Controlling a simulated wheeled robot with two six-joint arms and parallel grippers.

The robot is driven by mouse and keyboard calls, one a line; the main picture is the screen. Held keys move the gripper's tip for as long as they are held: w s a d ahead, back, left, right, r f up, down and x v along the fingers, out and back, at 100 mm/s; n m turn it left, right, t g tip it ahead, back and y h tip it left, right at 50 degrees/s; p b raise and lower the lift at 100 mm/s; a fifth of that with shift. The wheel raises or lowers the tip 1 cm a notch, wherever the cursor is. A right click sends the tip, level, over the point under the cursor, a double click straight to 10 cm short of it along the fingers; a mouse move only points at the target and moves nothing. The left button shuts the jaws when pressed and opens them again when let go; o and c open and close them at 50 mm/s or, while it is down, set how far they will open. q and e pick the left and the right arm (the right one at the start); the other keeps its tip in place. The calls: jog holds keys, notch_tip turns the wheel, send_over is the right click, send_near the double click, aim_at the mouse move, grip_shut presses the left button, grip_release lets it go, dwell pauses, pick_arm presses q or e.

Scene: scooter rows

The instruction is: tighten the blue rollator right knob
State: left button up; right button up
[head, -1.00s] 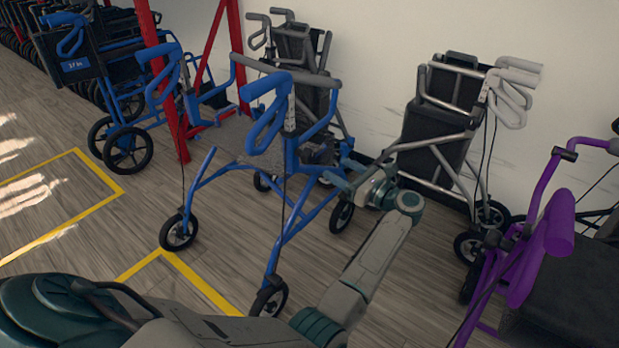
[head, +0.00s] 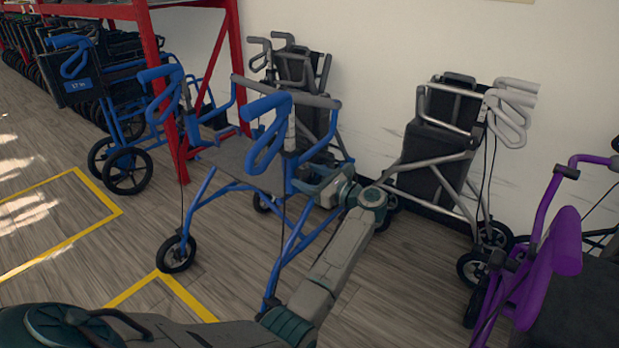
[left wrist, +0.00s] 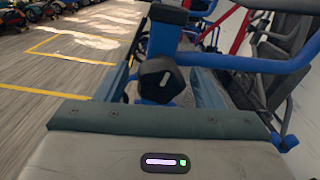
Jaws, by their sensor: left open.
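The blue rollator (head: 206,196) stands upright in the middle of the head view, with blue handles and a grey seat. Its right knob (left wrist: 159,80) is black with a pale mark and shows in the left wrist view against the blue frame. The knob is too small or hidden to make out in the head view. My left gripper (head: 303,172) is at the rollator's right side, below the right handle. Its jaws are open, and in the left wrist view the knob appears between the two fingers. I cannot tell whether they touch it. My right gripper is not in view.
A grey rollator (head: 437,160) stands by the wall to the right, and a purple one (head: 545,262) is nearer at the right edge. A red rack (head: 163,90) and a blue wheelchair (head: 88,88) stand to the left. Floor with yellow lines (head: 62,250) is open at the left.

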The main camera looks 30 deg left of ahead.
pick_arm(q)
jog(key=shift+c, duration=0.2)
jog(key=c, duration=0.9)
jog(key=shift+c, duration=0.2)
